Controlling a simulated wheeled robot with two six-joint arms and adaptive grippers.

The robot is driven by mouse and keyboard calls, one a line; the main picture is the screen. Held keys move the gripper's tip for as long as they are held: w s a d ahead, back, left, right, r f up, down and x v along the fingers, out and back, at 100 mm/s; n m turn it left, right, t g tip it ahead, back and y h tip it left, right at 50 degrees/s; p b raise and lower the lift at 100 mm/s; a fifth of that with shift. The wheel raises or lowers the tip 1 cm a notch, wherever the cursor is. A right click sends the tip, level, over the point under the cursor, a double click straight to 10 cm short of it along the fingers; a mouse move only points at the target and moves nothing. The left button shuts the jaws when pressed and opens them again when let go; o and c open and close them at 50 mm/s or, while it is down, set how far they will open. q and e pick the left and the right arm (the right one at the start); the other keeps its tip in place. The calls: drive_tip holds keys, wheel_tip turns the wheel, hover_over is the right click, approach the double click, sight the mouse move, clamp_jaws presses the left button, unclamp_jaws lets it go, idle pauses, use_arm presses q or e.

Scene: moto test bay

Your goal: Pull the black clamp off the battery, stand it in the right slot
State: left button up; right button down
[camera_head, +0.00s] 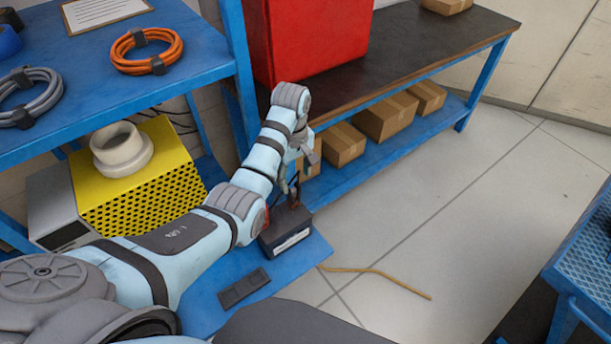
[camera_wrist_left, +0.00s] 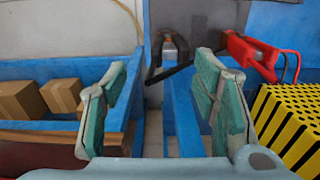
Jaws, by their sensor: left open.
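The dark battery (camera_head: 287,230) stands on the low blue shelf, with the black clamp (camera_head: 293,195) at its top. In the left wrist view the black clamp (camera_wrist_left: 170,50) is at the battery's (camera_wrist_left: 205,15) near edge, and a red clamp (camera_wrist_left: 252,55) is to its right. My left gripper (camera_head: 298,174) is just above the black clamp, partly hidden by its own arm. In the wrist view its fingers (camera_wrist_left: 160,80) are apart with nothing gripped; the clamp shows beyond the gap. A dark two-part holder (camera_head: 244,288) lies in front of the battery. My right gripper is out of view.
A yellow perforated unit (camera_head: 150,185) stands left of the battery. Cardboard boxes (camera_head: 385,118) sit on the lower shelf behind, under a bench with a red box (camera_head: 318,40). A yellowish rod (camera_head: 380,275) lies on the open floor to the right.

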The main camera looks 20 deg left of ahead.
sight(294, 186)
use_arm(q)
drive_tip(key=shift+s+r, duration=0.25)
drive_tip(key=shift+s, duration=0.3)
drive_tip(key=shift+s+r, duration=0.25)
drive_tip(key=shift+s, duration=0.25)
drive_tip(key=f, duration=0.2)
drive_tip(key=w+f, duration=0.1)
drive_tip(key=f, duration=0.2)
drive_tip(key=shift+w, duration=0.1)
drive_tip(key=f, duration=0.1)
drive_tip(key=f+b, duration=0.1)
drive_tip(key=f, duration=0.1)
drive_tip(key=shift+s+f+b, duration=0.2)
drive_tip(key=shift+s+b, duration=0.1)
drive_tip(key=shift+b, duration=0.05)
drive_tip(key=shift+f, duration=0.3)
drive_tip(key=shift+w+f, duration=0.15)
drive_tip(key=shift+f, duration=0.15)
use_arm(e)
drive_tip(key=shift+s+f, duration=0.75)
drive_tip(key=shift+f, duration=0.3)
use_arm(q)
drive_tip(key=shift+r, duration=0.1)
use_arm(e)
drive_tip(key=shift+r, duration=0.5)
